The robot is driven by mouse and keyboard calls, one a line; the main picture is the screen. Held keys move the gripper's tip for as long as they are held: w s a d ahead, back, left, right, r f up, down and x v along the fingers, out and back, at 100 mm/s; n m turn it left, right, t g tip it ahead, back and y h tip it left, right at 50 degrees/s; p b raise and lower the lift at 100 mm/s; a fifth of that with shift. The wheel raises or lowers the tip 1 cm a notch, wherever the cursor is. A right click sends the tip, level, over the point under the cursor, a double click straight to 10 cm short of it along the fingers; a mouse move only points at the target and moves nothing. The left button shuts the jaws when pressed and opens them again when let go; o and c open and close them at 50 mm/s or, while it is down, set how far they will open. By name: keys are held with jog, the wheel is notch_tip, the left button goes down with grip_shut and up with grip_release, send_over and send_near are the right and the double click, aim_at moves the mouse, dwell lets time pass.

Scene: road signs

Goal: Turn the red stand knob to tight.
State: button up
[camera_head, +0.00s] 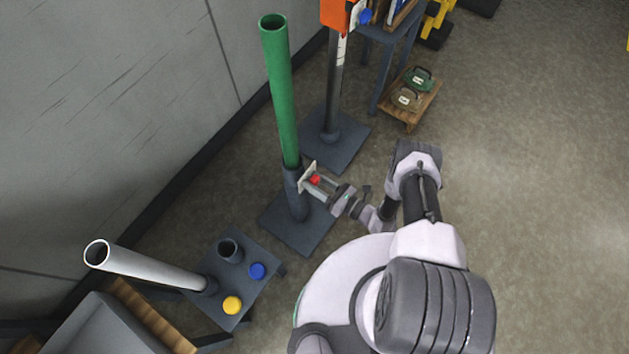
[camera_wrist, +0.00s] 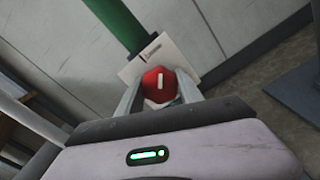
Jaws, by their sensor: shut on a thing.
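The red stand knob (camera_head: 315,180) sits on a pale plate (camera_head: 307,177) on the side of a dark stand holding a green pole (camera_head: 280,90). In the wrist view the red knob (camera_wrist: 159,84) shows a white pointer line that looks nearly upright in the picture. Behind it the pale plate (camera_wrist: 178,52) carries a dark mark near its top. My gripper (camera_wrist: 158,90) is shut on the knob, one finger on each side of it. In the head view my gripper (camera_head: 318,186) reaches the knob from the right. Small marks on the plate are too small to read.
Behind the green pole is another stand (camera_head: 335,150). A wooden pallet (camera_head: 428,103) holds two cases. Floor at right is clear.

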jog(key=m, duration=1.5)
jog(key=shift+m, duration=0.3)
jog(key=m, duration=0.3)
jog(key=shift+m, duration=0.3)
jog(key=m, duration=0.4)
jog(key=shift+m, duration=0.3)
jog(key=m, duration=0.4)
jog(key=shift+m, duration=1.9)
